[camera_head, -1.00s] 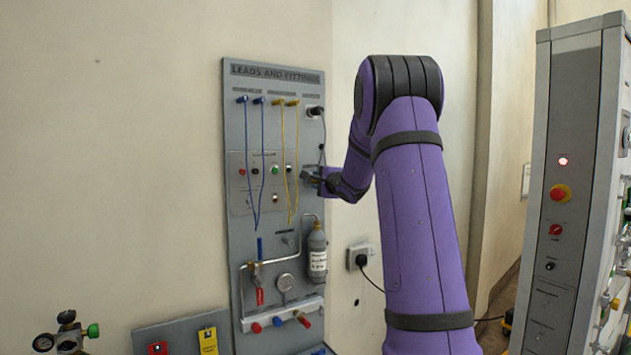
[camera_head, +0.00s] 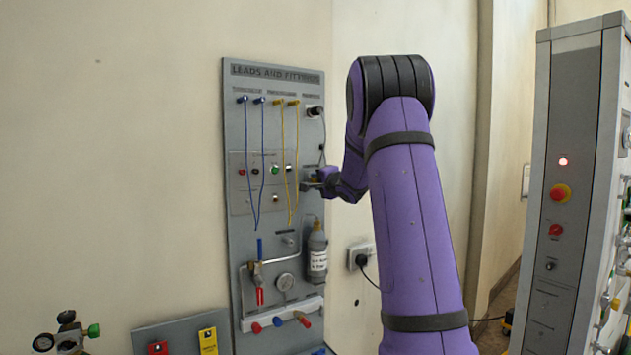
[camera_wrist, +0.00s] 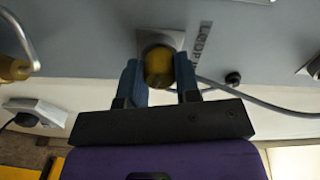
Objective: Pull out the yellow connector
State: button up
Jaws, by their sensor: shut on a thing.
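The yellow connector (camera_wrist: 158,66) shows in the wrist view as a rounded yellow body in front of a square grey plate (camera_wrist: 160,38) on the panel. My gripper (camera_wrist: 159,82) has one blue finger on each side of it and is shut on it. Whether the connector is still seated in its socket cannot be told. In the head view my gripper (camera_head: 306,185) is at the right edge of the grey panel (camera_head: 237,130), and the connector is too small and covered there to make out.
Blue leads (camera_head: 246,160) and yellow leads (camera_head: 283,150) hang just left of my gripper. A grey cable (camera_wrist: 270,104) runs beside the right finger. A grey bottle (camera_head: 317,252) and a wall socket (camera_head: 361,256) are below. A tall cabinet (camera_head: 545,170) stands to the right.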

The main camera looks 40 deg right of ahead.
jog(key=n, duration=0.3)
dwell(0.4)
jog(key=shift+s, duration=0.15)
jog(key=shift+v, duration=2.25)
jog(key=shift+f, duration=0.1)
